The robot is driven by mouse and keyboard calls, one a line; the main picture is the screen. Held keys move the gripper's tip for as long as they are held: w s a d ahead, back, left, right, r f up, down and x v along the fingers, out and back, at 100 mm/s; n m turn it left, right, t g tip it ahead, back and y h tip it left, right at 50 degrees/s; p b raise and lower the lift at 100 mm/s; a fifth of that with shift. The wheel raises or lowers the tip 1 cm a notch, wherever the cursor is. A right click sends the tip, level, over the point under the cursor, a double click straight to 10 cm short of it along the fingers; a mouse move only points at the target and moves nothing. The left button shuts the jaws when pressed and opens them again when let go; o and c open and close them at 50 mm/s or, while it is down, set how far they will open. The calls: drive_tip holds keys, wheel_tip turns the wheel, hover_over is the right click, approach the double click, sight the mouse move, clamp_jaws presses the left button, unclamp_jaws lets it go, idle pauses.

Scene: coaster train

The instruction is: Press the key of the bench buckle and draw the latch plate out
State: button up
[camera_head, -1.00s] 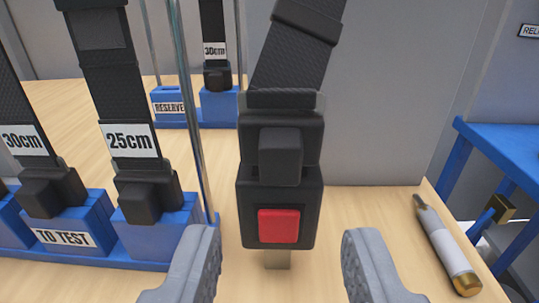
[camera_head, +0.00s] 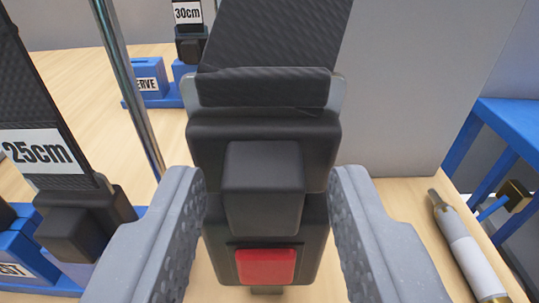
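The bench buckle (camera_head: 312,262) is a black housing with a red key (camera_head: 266,266) on its front face, standing on a short post. The black latch plate (camera_head: 262,135) sits in the top of the buckle, with a raised block on its front and black webbing (camera_head: 275,35) rising from it. My gripper (camera_head: 268,215) is open, one grey padded finger on each side of the buckle and latch plate. The right finger is close to the buckle's side; whether either finger touches cannot be told.
At left a blue rack holds a black buckle with a 25cm strap (camera_head: 38,152). A metal pole (camera_head: 130,85) stands behind it. A blue reserve stand (camera_head: 150,92) is further back. At right a white and brass tool (camera_head: 465,250) lies on the bench near a blue frame (camera_head: 510,125).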

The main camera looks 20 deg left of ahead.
drive_tip(key=shift+p, duration=0.6)
clamp_jaws()
